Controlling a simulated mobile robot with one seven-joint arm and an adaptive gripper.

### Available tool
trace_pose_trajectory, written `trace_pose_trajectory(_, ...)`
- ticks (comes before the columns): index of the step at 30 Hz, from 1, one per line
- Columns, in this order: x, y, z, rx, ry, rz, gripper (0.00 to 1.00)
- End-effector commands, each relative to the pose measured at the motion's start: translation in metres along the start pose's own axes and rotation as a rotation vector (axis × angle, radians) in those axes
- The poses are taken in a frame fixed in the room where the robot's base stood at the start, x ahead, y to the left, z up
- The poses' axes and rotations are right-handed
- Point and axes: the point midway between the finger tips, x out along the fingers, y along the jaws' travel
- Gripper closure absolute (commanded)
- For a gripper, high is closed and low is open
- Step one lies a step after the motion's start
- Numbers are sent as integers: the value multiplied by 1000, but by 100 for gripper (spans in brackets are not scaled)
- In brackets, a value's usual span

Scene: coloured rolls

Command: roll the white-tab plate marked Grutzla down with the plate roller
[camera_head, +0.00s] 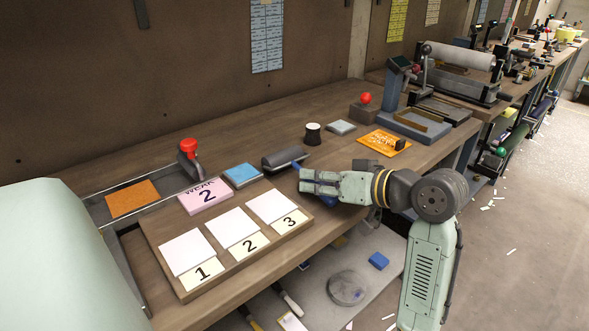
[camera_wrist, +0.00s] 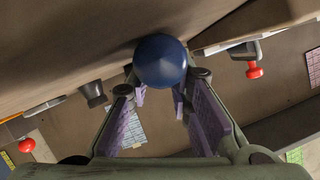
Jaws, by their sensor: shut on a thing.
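My gripper (camera_head: 306,182) is at the bench's front edge, right of the numbered board. In the wrist view its fingers (camera_wrist: 160,95) are closed around a dark blue round knob (camera_wrist: 160,60). In the head view a bit of dark blue (camera_head: 329,201) shows under the gripper; what the knob belongs to is hidden. A dark grey roller (camera_head: 283,157) lies on the bench just beyond the fingertips; I cannot tell whether it joins the knob. No plate reads Grutzla legibly. An orange plate (camera_head: 378,142) right of the gripper has writing too small to read.
The wooden board (camera_head: 157,236) holds white squares above labels 1, 2 and 3. A pink block (camera_head: 205,197) reads WEAK 2. A blue pad (camera_head: 242,174), red-knobbed clamp (camera_head: 189,160), white-topped spool (camera_head: 313,134) and red-ball block (camera_head: 365,108) stand around.

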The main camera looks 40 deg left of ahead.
Motion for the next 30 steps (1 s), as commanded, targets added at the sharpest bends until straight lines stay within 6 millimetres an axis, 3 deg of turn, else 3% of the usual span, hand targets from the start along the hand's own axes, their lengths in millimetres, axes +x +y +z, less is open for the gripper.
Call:
trace_pose_trajectory(14, -2, -2, -5, -1, 2, 0, 100)
trace_pose_trajectory(30, -21, -22, -51, 0, 1, 0, 100)
